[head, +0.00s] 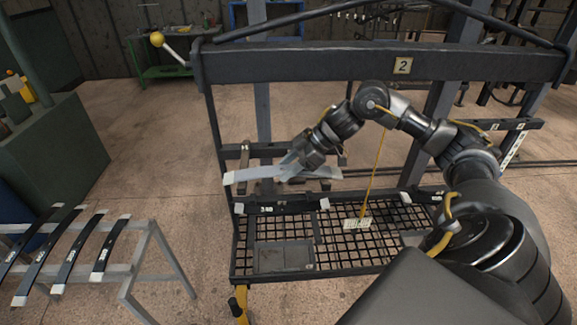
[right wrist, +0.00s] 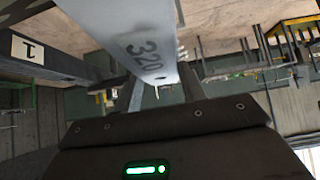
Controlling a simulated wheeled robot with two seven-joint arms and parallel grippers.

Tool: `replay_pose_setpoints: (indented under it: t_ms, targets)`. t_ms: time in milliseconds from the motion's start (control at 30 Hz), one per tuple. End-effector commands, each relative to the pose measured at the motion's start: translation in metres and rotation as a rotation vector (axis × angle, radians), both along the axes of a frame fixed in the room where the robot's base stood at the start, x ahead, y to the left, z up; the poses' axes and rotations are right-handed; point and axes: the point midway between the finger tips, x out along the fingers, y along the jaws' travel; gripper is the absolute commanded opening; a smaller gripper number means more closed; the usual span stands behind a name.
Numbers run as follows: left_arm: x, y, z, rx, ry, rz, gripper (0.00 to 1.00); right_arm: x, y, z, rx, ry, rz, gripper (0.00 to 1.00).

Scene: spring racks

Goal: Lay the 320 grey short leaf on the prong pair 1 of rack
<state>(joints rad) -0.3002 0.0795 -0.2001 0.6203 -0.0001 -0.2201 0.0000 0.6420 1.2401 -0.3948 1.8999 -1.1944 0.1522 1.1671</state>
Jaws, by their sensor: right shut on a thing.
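The 320 grey short leaf (head: 256,174) is a light grey curved strip with a white left end, held roughly level above the mesh shelf of the rack (head: 380,66). My right gripper (head: 290,166) is shut on it near its middle. In the right wrist view the leaf (right wrist: 140,38) shows the number 320 between the fingers (right wrist: 160,92). A dark rack bar with a plate marked 1 (right wrist: 28,48) is left of the leaf there. The leaf appears apart from that bar; its far end is partly hidden in the head view. My left gripper is not in view.
Several black leaves (head: 80,250) lie on a grey stand (head: 150,232) at left. A top beam marked 2 crosses above my right arm. A yellow cord hangs beside the arm.

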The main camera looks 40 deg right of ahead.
Motion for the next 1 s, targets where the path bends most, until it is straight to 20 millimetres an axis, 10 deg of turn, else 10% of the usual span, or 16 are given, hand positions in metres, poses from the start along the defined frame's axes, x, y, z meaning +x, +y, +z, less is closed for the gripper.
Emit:
replay_pose_setpoints:
  t_ms: [33, 67, 267, 633, 1000]
  targets:
    - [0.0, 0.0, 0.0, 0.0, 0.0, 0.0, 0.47, 0.001, 0.0, 0.002, 0.001, -0.005, 0.0, 0.11]
    - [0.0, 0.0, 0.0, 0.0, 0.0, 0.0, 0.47, 0.001, 0.0, 0.002, 0.001, -0.005, 0.0, 0.42]
    - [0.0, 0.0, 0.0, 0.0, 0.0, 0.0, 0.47, 0.0, 0.0, 0.001, 0.002, -0.003, 0.0, 0.66]
    - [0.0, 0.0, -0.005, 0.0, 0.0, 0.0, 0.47, -0.003, -0.005, 0.004, -0.002, -0.001, 0.0, 0.66]
    - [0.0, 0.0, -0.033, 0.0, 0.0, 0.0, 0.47, -0.033, -0.044, 0.053, -0.002, -0.005, -0.002, 0.66]
